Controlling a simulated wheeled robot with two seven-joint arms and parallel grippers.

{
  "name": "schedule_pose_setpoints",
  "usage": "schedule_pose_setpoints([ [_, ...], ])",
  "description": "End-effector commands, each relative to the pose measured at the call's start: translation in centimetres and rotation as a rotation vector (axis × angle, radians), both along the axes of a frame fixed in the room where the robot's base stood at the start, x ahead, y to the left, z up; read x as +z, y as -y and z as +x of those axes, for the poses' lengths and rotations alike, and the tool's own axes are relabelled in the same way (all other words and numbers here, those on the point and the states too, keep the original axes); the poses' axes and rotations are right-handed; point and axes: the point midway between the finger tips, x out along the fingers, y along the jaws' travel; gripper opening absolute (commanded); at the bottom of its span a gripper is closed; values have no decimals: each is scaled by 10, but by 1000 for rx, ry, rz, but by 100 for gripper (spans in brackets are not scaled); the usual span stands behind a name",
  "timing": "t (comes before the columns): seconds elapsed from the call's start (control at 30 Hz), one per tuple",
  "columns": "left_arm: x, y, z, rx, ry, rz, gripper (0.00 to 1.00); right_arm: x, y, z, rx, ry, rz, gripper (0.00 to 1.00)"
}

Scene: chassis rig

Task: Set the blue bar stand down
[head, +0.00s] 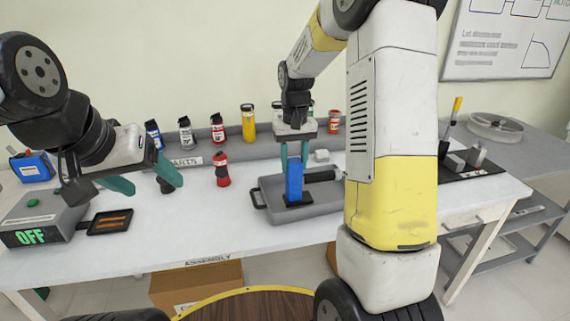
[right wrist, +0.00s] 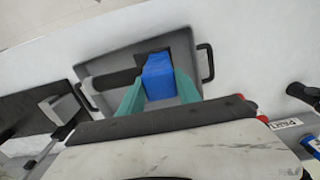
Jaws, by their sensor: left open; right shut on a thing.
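The blue bar stand (head: 294,181) is upright at the grey tray (head: 325,201), over its left part, with a dark base at its foot. I cannot tell whether the base touches the tray floor. My right gripper (head: 294,153) is shut on the upper part of the bar from above. In the right wrist view the bar (right wrist: 158,77) sits between the teal fingers, above the tray (right wrist: 120,60). My left gripper (head: 148,183) is open and empty above the left of the table, near a small dark upright part.
Several bottles and cans, one a yellow can (head: 248,123), stand on the back shelf. A red bottle (head: 221,170) stands left of the tray. A box reading OFF (head: 38,222) and a small dark tray (head: 110,222) are at the left. The front middle of the table is clear.

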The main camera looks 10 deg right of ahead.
Motion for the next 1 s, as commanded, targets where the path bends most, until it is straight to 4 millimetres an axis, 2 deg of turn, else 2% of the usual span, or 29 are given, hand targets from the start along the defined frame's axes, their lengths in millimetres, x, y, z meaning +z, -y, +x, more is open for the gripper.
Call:
schedule_pose_setpoints([
  [0.2, 0, 0, 0, 0, 0, 0, 71, -27, 0, 0, 0, -1, 0, 0],
  [0.57, 0, 0, 0, 0, 0, 0, 71, -31, 0, 0, 0, 1, 0, 0],
  [0.6, 0, 0, 0, 0, 0, 0, 71, -31, 0, 0, 0, 0, 0, 46],
  [0.67, 0, 0, 0, 0, 0, 0, 71, -31, 0, 0, 0, 0, 0, 57],
  [0.7, 0, 0, 0, 0, 0, 0, 71, -31, 0, 0, 0, 0, 0, 62],
  [1.0, 0, 0, 0, 0, 0, 0, 71, -30, 0, 0, 0, 0, 0, 62],
])
